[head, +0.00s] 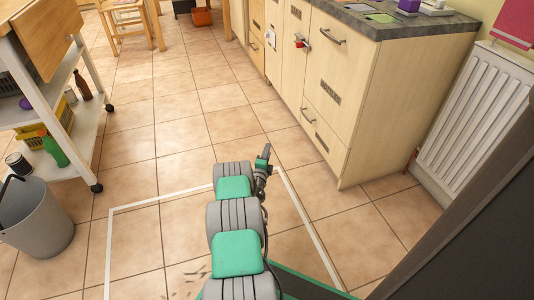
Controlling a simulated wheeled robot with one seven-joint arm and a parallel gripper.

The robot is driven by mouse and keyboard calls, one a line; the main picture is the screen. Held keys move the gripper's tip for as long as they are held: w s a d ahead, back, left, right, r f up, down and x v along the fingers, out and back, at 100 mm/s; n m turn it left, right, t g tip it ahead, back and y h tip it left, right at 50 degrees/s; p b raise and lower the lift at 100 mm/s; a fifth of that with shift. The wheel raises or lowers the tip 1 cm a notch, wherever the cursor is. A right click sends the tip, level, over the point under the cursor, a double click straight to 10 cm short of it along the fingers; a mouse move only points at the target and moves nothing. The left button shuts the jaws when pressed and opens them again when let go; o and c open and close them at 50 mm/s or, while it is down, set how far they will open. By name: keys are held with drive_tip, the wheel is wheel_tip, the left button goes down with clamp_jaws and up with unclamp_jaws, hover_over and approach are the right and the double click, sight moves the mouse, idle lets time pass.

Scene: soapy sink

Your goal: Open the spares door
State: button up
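A pale wooden kitchen unit (352,112) stands at the right with several drawer and door fronts, all apparently closed. A wide upper front has a dark bar handle (333,38) and a dark label or grille (330,92). A narrower front (292,72) to its left carries a small red and white item (300,42). The lettering is too small to read, so I cannot tell which front is the spares door. My gripper (266,158) is out over the floor, left of the unit and apart from it. Its fingers are too small and edge-on to judge.
A white radiator (474,115) stands right of the unit, with a dark panel (480,200) nearer. A wheeled trolley (75,150) and a grey bin (38,222) are at the left. White lines (150,203) mark the floor. The tiled floor (185,110) between is clear.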

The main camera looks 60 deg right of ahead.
drive_tip(key=p+v, duration=0.3)
drive_tip(key=v, duration=0.4)
drive_tip(key=shift+a+p, duration=0.35)
drive_tip(key=shift+a, duration=0.05)
drive_tip(key=shift+s, duration=0.1)
